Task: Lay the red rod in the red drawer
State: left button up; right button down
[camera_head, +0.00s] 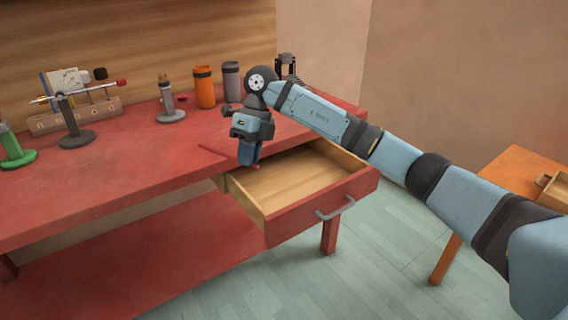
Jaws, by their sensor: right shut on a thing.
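The red drawer (318,208) is pulled out from the right end of the red workbench; its bare wooden inside (300,178) shows. My right gripper (249,158) points down over the drawer's back left part, its fingers close together. My left gripper is not in view.
On the red bench top (110,170) stand an orange canister (204,88), a grey canister (231,82), a grey stand (168,105), a green stand (14,148) and a wooden rack (75,118). An orange table (515,168) is at the right.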

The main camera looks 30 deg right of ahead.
jog(key=w+d+f+m+t, duration=0.25)
jog(key=d+m+t, duration=0.3)
jog(key=m, duration=0.75)
jog(key=m+t+h+b, duration=0.1)
jog(key=m+h+b, duration=0.2)
jog(key=m, duration=0.7)
send_over(282, 193)
jog(key=s, duration=0.1)
notch_tip(282, 193, down, 7)
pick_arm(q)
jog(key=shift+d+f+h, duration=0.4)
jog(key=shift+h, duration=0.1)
pick_arm(e)
jog(key=shift+r, duration=0.2)
notch_tip(282, 193, down, 6)
jog(key=shift+d+f+b, duration=0.1)
jog(key=shift+b, duration=0.9)
jog(key=shift+f, duration=0.7)
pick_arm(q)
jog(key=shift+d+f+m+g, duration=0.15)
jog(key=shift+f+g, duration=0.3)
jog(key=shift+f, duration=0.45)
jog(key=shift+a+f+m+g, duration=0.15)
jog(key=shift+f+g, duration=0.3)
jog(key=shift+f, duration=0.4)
pick_arm(e)
jog(key=shift+f, duration=0.4)
